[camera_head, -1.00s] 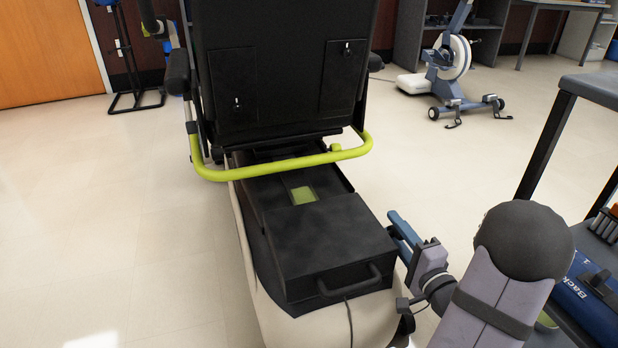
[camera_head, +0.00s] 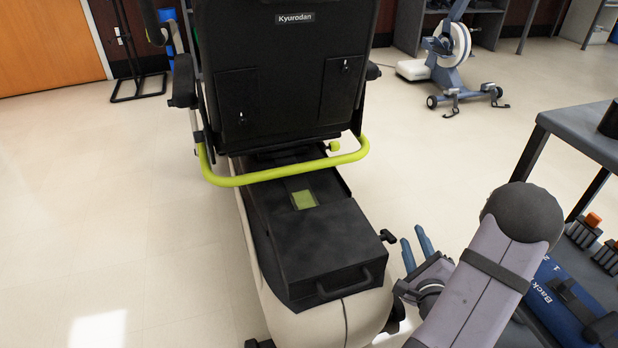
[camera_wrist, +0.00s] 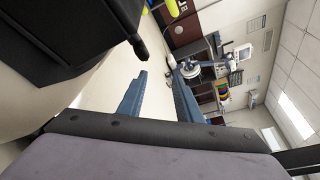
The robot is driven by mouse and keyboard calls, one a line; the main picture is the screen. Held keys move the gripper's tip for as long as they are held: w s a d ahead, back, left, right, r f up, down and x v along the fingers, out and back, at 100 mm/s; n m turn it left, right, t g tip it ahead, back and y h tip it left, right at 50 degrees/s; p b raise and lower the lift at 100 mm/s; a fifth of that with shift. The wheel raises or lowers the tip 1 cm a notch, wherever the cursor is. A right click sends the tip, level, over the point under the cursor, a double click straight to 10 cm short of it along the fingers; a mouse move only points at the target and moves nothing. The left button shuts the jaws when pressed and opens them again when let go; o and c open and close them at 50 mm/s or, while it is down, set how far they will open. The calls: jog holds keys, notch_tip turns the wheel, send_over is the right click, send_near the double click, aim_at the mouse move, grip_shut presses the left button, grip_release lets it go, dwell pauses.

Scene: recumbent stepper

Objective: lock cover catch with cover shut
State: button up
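The black box cover (camera_head: 315,235) lies flat on the rear of the stepper and looks shut. Its front handle (camera_head: 345,286) faces me. A black catch with a knob end (camera_head: 388,236) sticks out at the cover's right side; a black lever, which looks like this catch, also shows in the wrist view (camera_wrist: 137,42). Whether it is locked I cannot tell. My gripper (camera_head: 411,234) is just right of the catch, apart from it. Its two blue fingers are spread with nothing between them, as the wrist view also shows (camera_wrist: 157,78).
A yellow-green bar (camera_head: 290,170) crosses behind the seat back (camera_head: 285,80), beyond the cover. A dark shelf (camera_head: 590,135) with a blue packed item (camera_head: 575,305) stands close at right. Open floor lies to the left.

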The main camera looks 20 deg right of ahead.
jog(key=w+a+r+n+y+p, duration=0.1)
jog(key=a+r+y+p, duration=0.1)
jog(key=a+r+p, duration=0.1)
jog(key=w+a+r+n+y+p, duration=0.1)
jog(key=w+a+r+y+p, duration=0.1)
jog(key=a+r, duration=0.3)
jog(key=w+a+r+n+y+p, duration=0.2)
jog(key=a+r+y+p, duration=0.1)
jog(key=a+r+p, duration=0.1)
jog(key=shift+a+t, duration=0.25)
jog(key=shift+t, duration=0.15)
jog(key=s+a+r+n+g+y+p, duration=0.1)
jog(key=a+r+n+g+y+p, duration=0.2)
jog(key=a, duration=1)
jog(key=shift+s+a+r+n+g+y+p, duration=0.35)
jog(key=shift+r+n+y+p, duration=0.95)
jog(key=shift+r+y+p, duration=1.15)
jog(key=shift+w+d+r+h, duration=0.1)
jog(key=shift+d+r+h, duration=0.1)
jog(key=shift+h, duration=0.15)
